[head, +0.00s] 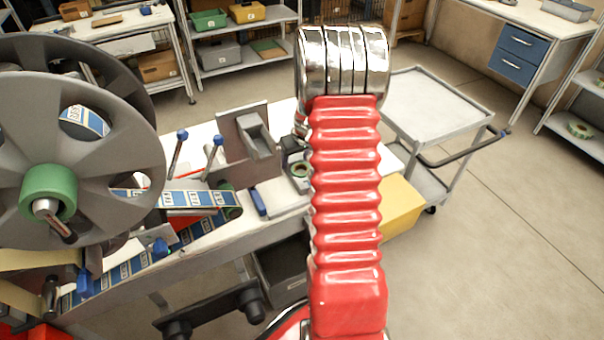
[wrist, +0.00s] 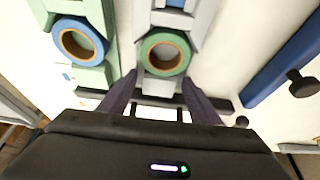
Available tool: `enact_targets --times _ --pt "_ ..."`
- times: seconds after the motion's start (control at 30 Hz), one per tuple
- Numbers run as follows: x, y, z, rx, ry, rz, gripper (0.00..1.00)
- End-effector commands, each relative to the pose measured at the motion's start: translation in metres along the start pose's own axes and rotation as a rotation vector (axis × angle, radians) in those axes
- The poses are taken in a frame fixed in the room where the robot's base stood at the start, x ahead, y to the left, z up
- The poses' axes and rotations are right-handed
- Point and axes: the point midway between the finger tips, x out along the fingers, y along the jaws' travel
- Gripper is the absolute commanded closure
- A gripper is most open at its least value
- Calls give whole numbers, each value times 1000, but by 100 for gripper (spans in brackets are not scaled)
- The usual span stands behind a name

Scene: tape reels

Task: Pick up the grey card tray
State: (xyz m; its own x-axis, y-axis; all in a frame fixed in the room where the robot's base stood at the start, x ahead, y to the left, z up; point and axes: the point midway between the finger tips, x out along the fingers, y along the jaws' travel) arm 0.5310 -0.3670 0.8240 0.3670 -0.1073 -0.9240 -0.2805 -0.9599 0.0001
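No piece can be told for sure as the grey card tray. In the wrist view a light grey holder (wrist: 203,22) carries a green ring-shaped roll (wrist: 165,54) with a brown core. My gripper (wrist: 159,78) has its two dark fingers apart, one to each side below this roll. In the head view my red arm hides the gripper. A grey plate with a tray-like pocket (head: 256,137) stands tilted on the white bench left of the arm.
A pale green holder with a blue roll (wrist: 79,41) is left of the grey holder; a blue bar with a black knob (wrist: 303,84) is right. A big grey reel (head: 118,135) fills the head view's left. A grey cart (head: 430,100) stands right, with open floor beyond.

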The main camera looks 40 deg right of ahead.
Motion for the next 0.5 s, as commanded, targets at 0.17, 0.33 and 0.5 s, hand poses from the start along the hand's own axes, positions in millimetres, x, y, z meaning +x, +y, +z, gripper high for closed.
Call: enact_targets --times 0.17,0.33,0.5 --pt "0 0 0 0 0 0 56" --pt "0 0 0 0 0 0 68" --pt "0 0 0 0 0 0 80"
